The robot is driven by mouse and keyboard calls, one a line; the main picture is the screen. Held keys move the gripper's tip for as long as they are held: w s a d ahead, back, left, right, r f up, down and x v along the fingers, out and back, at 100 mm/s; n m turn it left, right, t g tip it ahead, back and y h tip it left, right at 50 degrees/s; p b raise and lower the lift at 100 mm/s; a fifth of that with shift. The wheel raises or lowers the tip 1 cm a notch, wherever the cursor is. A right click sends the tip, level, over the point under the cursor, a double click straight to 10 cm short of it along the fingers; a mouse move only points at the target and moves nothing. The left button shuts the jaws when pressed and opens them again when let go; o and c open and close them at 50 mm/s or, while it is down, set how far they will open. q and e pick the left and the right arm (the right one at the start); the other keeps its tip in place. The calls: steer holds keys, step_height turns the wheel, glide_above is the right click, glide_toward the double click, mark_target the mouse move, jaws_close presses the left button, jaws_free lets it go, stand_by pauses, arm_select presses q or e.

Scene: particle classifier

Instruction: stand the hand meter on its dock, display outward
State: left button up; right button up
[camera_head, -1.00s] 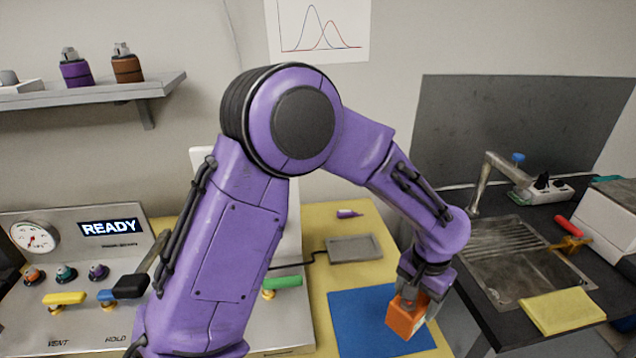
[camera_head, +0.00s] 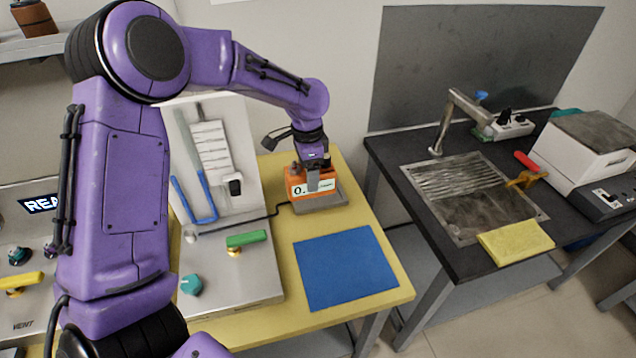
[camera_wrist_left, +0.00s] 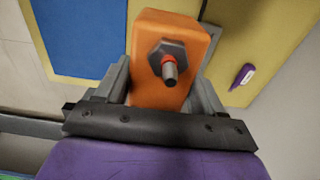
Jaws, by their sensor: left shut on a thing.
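The orange hand meter (camera_head: 297,187) is upright at the grey dock (camera_head: 338,200) on the yellow table. Its pale display faces the front, toward the head camera, and a "0." shows on it, partly covered by a finger. My left gripper (camera_head: 314,178) comes down from above and is shut on the meter. In the left wrist view, the meter (camera_wrist_left: 160,98) sits between the fingers, with a dark hex fitting on its top. Most of the dock is hidden under the meter. I cannot tell whether the meter's base touches it. My right gripper is not in view.
A blue mat (camera_head: 345,267) lies in front of the dock. A panel with a green handle (camera_head: 246,239) and a teal knob (camera_head: 191,285) stands left. A dark cable runs to the dock.

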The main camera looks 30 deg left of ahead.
arm_select(q)
steer(key=w+a+f, duration=0.1)
steer(key=w+f, duration=0.1)
steer(key=f, duration=0.1)
steer(key=w+f+p, duration=0.1)
steer(key=w+f, duration=0.2)
steer(key=w+a+f+p, duration=0.1)
steer(key=w+f, duration=0.1)
steer(key=f, duration=0.2)
steer(key=shift+w+a+f, duration=0.1)
steer(key=shift+w+a, duration=0.2)
steer(key=shift+a, duration=0.05)
steer(key=shift+f, duration=0.15)
steer(key=shift+f, duration=0.1)
steer(key=o, duration=1.3)
steer(key=shift+o, duration=0.2)
